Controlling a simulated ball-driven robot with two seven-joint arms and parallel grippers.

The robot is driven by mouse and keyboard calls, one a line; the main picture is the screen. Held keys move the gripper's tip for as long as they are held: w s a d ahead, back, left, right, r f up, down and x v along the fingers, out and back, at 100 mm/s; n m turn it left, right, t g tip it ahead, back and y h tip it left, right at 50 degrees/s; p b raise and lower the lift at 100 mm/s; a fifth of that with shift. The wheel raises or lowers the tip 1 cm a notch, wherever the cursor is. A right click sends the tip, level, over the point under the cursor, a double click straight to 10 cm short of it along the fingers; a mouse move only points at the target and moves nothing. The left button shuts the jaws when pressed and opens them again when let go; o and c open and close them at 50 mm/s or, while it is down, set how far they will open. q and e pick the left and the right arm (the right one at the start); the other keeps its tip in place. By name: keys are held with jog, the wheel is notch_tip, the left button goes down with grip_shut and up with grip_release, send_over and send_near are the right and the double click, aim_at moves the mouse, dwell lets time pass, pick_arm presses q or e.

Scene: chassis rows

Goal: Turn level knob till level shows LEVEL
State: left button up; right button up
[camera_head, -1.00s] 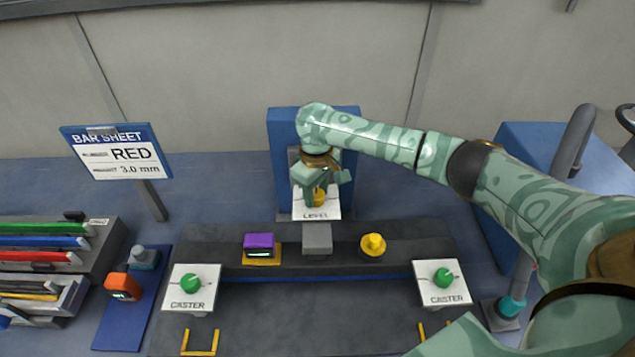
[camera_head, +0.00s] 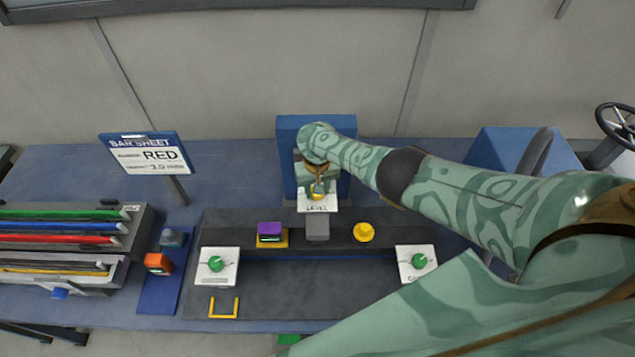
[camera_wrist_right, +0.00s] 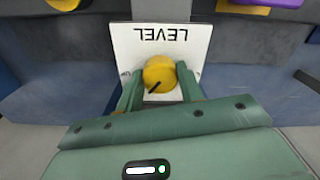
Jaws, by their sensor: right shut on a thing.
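The yellow level knob (camera_wrist_right: 160,73) sits on a white plate marked LEVEL (camera_wrist_right: 117,38), with a dark pointer line on its face. In the head view the LEVEL plate (camera_head: 318,207) stands in front of a blue upright panel (camera_head: 288,130). My right gripper (camera_wrist_right: 160,85) has its two green fingers on either side of the knob, shut on it; it also shows in the head view (camera_head: 317,192), where it largely covers the knob. A purple-topped device with a small lit display (camera_head: 270,232) sits on the dark bar; its reading is too small to tell. My left gripper is not in view.
Two CASTER plates with green knobs (camera_head: 216,264) (camera_head: 419,261) flank the dark fixture. A yellow knob-like piece (camera_head: 363,233) and a grey block (camera_head: 317,229) sit on its bar. Left are a rack of coloured bars (camera_head: 130,240), an orange device (camera_head: 158,263) and a BAR SHEET sign (camera_head: 146,155).

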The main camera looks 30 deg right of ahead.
jog(key=shift+w+m+p, duration=0.1)
jog(key=shift+m+p, duration=0.2)
jog(key=shift+m, duration=1.8)
jog(key=shift+r, duration=0.1)
jog(key=o, duration=1)
